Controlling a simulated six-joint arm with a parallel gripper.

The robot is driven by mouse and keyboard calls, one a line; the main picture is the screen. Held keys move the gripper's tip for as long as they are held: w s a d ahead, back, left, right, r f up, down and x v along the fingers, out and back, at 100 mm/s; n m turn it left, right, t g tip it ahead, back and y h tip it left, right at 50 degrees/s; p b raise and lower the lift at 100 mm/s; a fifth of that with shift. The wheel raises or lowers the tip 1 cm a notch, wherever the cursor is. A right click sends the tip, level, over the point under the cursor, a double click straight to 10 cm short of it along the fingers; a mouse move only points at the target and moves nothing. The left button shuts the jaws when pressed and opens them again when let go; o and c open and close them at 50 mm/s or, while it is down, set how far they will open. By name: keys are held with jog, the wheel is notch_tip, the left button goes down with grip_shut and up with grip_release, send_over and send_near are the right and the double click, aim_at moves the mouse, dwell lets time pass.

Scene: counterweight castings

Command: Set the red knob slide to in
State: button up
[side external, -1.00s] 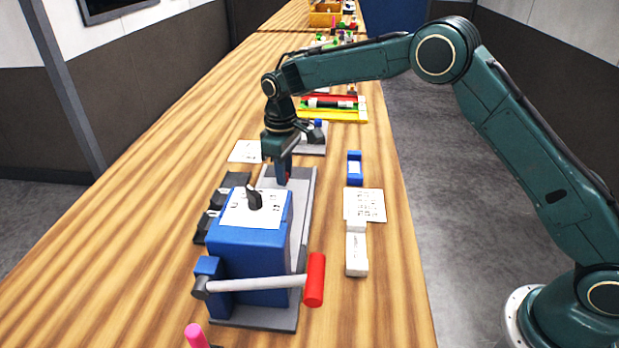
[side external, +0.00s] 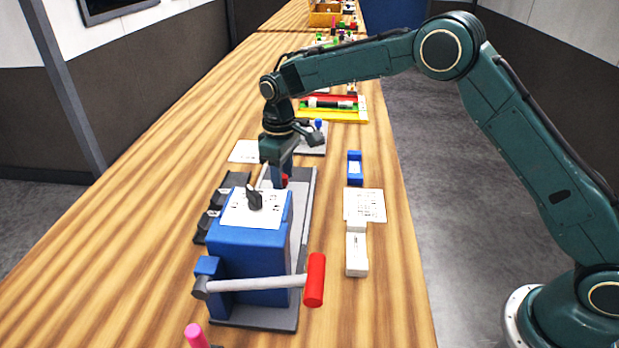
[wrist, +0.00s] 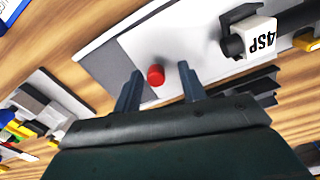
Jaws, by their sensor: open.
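The red knob (wrist: 155,75) shows in the wrist view as a small round red piece over a pale plate (wrist: 150,40). In the side view only a bit of the red knob (side external: 284,181) shows beside my fingers, behind the blue machine. My gripper (wrist: 158,78) is open and empty, with a finger on either side of the knob and a gap to each. It also shows in the side view (side external: 281,178), pointing down over the far end of the grey base. The slide's track and markings cannot be made out.
The blue machine (side external: 248,250) stands nearer the side camera, with a black pointer on top and a red-ended lever (side external: 314,280) in front. Black blocks (side external: 212,215) lie on its left. A blue holder (side external: 355,168) and white piece (side external: 356,252) lie on the right.

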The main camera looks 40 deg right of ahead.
notch_tip(320, 180, up, 14)
jog(key=shift+f, duration=0.15)
dwell(0.6)
jog(key=s+d+r+m+t, duration=0.1)
jog(key=s+d+r+m, duration=0.1)
jog(key=s+d+r, duration=0.5)
jog(key=s+d+r+m+t, duration=0.15)
jog(key=s+r, duration=0.25)
jog(key=s, duration=0.8)
jog(key=s+d+f+m+t, duration=0.1)
jog(key=s+d+f, duration=0.1)
jog(key=s, duration=0.7)
jog(key=s+d+f+m+t, duration=0.1)
jog(key=s+f, duration=0.4)
jog(key=s, duration=0.5)
jog(key=shift+s+d+t, duration=0.15)
jog(key=shift+d+t, duration=0.4)
jog(key=shift+d, duration=0.25)
